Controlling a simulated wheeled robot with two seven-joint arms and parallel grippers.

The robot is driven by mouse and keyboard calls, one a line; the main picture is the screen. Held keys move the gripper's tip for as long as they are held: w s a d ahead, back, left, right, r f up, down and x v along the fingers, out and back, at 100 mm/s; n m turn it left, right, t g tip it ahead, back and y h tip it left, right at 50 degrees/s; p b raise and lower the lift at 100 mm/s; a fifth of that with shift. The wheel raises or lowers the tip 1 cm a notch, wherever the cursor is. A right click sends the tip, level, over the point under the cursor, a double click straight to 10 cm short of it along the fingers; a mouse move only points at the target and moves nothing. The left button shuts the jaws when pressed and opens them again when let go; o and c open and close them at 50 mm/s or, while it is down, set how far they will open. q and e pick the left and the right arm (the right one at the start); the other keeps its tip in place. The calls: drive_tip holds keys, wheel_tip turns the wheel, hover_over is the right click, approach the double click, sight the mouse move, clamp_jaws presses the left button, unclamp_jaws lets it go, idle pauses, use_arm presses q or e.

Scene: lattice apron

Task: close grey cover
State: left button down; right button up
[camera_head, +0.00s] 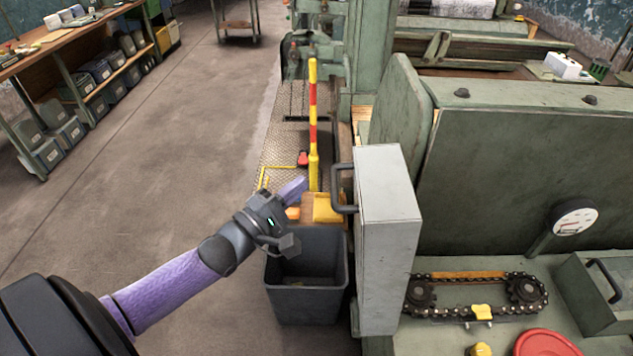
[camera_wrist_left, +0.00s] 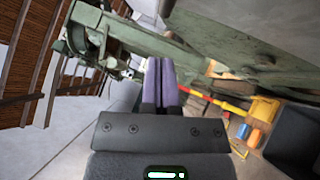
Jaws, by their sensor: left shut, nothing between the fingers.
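The grey cover (camera_head: 388,235) is a light grey box-like panel, standing upright and swung out at the left edge of the green machine. Its dark bar handle (camera_head: 342,190) is on its left side. To its right a chain drive (camera_head: 475,292) with two sprockets lies exposed. My left gripper (camera_head: 294,189) is left of the handle, over the dark bin in the picture, apart from the cover. Its purple fingers are together and empty in the left wrist view (camera_wrist_left: 161,68). A grey-green surface fills that view's upper right; I cannot tell whether it is the cover. My right gripper is not in view.
A dark open bin (camera_head: 307,310) stands on the floor below my left gripper. A red-and-yellow post (camera_head: 313,125) rises behind it. A gauge (camera_head: 575,221) and a red round part (camera_head: 543,343) are at the right. The floor at left is free.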

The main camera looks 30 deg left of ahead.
use_arm(q)
drive_tip(key=shift+w+d+r+p, duration=0.25)
drive_tip(key=shift+w+d, duration=0.15)
drive_tip(key=shift+d, duration=0.4)
drive_tip(key=shift+w+d+r+p, duration=0.25)
drive_tip(key=shift+w+d, duration=0.15)
drive_tip(key=shift+d, duration=0.35)
